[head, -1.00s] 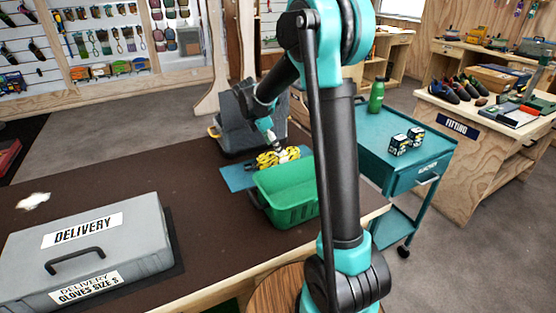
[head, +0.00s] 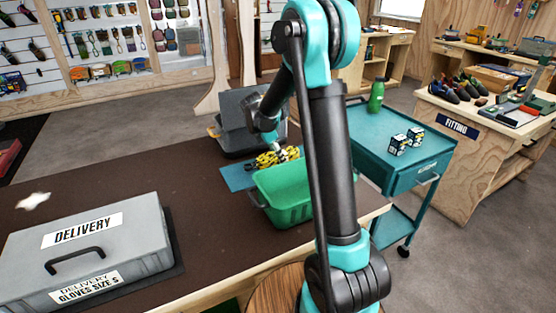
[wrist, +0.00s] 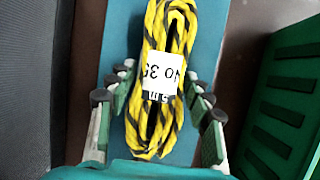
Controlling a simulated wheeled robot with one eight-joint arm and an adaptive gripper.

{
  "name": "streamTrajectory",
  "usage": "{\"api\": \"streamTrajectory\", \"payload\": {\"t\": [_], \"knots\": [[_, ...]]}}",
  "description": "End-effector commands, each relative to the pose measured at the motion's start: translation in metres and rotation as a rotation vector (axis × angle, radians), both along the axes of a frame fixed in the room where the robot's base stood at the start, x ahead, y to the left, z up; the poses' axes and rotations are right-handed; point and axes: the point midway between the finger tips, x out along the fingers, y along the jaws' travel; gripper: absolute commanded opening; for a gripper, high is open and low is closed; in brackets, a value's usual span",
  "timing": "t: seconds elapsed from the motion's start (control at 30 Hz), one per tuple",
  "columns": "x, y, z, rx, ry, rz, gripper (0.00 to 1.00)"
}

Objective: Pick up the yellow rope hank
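The yellow rope hank (head: 268,160) has black flecks and lies on a teal mat (head: 235,176) on the dark table, just behind the green bin. In the wrist view the hank (wrist: 165,118) runs lengthwise, with a white printed label around its middle. My gripper (wrist: 155,85) is open, its fingers on either side of the hank near the label. A gap shows on both sides, more clearly at the right. In the head view the fingertips are hard to make out against the rope.
A green bin (head: 284,208) stands close in front of the hank and shows at the right of the wrist view. An open grey case (head: 243,140) is behind it. A closed grey delivery case (head: 85,250) sits at the left. A teal cart (head: 425,165) stands to the right.

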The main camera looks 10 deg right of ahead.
Motion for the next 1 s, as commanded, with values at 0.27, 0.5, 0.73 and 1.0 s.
{"api": "streamTrajectory", "payload": {"t": [0.27,0.5,0.73,1.0], "knots": [[0.0,0.0,0.0,0.0,0.0,0.0,0.12],[0.0,0.0,0.0,0.0,0.0,0.0,0.06],[0.0,0.0,0.01,0.0,0.0,0.0,0.06],[-0.001,0.0,0.063,0.0,0.0,0.0,0.06]]}}
